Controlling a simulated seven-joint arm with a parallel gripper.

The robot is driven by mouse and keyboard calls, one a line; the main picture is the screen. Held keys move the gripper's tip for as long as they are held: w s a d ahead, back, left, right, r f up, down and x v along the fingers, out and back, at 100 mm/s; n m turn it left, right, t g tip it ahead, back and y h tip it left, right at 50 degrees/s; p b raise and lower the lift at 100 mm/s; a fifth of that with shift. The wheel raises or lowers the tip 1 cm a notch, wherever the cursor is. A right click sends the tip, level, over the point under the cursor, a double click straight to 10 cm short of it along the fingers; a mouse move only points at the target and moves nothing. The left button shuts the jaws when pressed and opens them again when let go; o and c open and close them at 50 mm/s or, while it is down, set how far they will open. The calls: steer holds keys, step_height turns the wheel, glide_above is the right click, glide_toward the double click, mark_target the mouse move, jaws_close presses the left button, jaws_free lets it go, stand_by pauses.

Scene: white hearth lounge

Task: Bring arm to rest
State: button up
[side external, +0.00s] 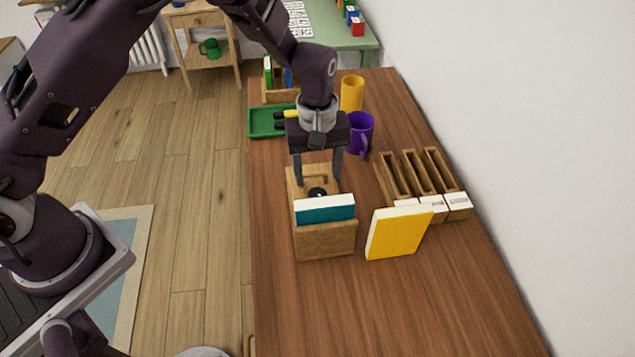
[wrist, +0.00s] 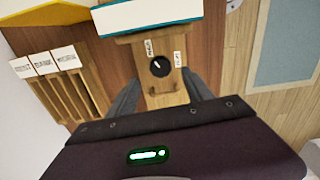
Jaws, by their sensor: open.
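My gripper (side external: 318,176) is open over the back part of a wooden stand (side external: 326,243) on the brown table. Its two fingers point down, with nothing seen between them. The wrist view shows the fingers on both sides of the stand (wrist: 165,100), which bears a black round knob (wrist: 160,66) with small white labels beside it. A teal book (side external: 325,214) with white page edges sits in the front of the stand; its edge also shows in the wrist view (wrist: 148,20). Whether the fingers touch the stand I cannot tell.
A yellow book (side external: 398,233) stands right of the stand. A slotted wooden rack (side external: 410,172) with white labels lies near the wall. A purple mug (side external: 361,134), yellow cup (side external: 351,93) and green tray (side external: 262,122) are behind. The table's front is clear.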

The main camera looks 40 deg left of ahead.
steer(key=shift+r, duration=0.45)
steer(key=s+a+r+m+t+h, duration=0.15)
steer(key=s+r, duration=0.25)
steer(key=r, duration=0.4)
steer(key=s+a+r+m, duration=0.2)
steer(key=s+r, duration=0.2)
steer(key=r, duration=0.3)
steer(key=s+a+r+m+t+h, duration=0.1)
steer(key=s+a+r+m, duration=0.15)
steer(key=r, duration=0.55)
steer(key=s+a+r+m+t+y, duration=0.1)
steer(key=s+a+m, duration=0.1)
steer(key=s, duration=0.6)
steer(key=s+a+r+m+t+y, duration=0.1)
steer(key=s+a+t, duration=0.1)
steer(key=s, duration=0.6)
steer(key=shift+s+a+r+m, duration=0.15)
steer(key=shift+s+a+m, duration=0.1)
steer(key=shift+a+m, duration=0.15)
